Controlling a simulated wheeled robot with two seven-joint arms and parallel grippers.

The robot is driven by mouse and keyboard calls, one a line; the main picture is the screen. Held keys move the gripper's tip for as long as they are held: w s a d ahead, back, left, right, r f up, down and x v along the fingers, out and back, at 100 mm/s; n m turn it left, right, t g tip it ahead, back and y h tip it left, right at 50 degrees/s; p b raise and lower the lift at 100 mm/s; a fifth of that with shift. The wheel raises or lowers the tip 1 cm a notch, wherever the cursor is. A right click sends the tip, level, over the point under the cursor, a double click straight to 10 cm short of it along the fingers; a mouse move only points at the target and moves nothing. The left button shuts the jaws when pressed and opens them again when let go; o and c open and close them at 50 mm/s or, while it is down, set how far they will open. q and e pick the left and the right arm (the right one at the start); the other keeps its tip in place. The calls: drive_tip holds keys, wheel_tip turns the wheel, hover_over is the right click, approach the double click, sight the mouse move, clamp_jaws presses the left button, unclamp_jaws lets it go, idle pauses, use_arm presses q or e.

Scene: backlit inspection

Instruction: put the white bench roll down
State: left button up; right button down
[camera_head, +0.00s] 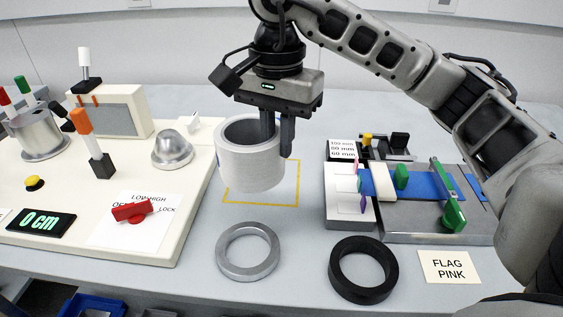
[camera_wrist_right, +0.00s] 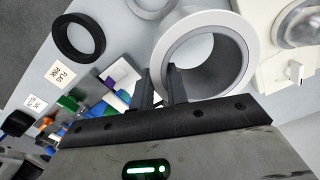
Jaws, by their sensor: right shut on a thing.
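The white bench roll (camera_head: 248,165) is a thick hollow white cylinder with a grey inner lining. My right gripper (camera_head: 279,148) points down and is shut on the roll's wall on its right side. The roll hangs upright over the back left part of a yellow outlined square (camera_head: 297,189) on the table; the gap below it is hard to judge. In the right wrist view the roll (camera_wrist_right: 243,40) shows its open end, with the gripper fingers (camera_wrist_right: 162,85) at its wall. My left gripper is not in view.
A silver ring (camera_head: 226,264) and a black ring (camera_head: 337,277) lie in front. A cream panel (camera_head: 185,225) with levers, dome and display stands left. A grey fixture (camera_head: 400,225) with a blue strip stands right, near a "FLAG PINK" card (camera_head: 449,267).

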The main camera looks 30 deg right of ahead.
drive_tip(key=shift+w+d+f+p, duration=0.1)
drive_tip(key=shift+w+d+f, duration=0.6)
drive_tip(key=shift+f, duration=0.8)
drive_tip(key=shift+w+d+f+p, duration=0.15)
drive_tip(key=shift+w+d+f, duration=0.5)
drive_tip(key=shift+f, duration=0.9)
drive_tip(key=shift+w+d+f+p, duration=0.1)
drive_tip(key=shift+w+d+f, duration=0.55)
drive_tip(key=shift+f, duration=0.85)
drive_tip(key=shift+a+f, duration=0.1)
drive_tip(key=shift+f, duration=0.15)
drive_tip(key=c, duration=1.4)
unclamp_jaws()
drive_tip(key=shift+c, duration=0.2)
drive_tip(key=shift+o, duration=0.3)
drive_tip(key=shift+r, duration=0.2)
wheel_tip(320, 180, up, 12)
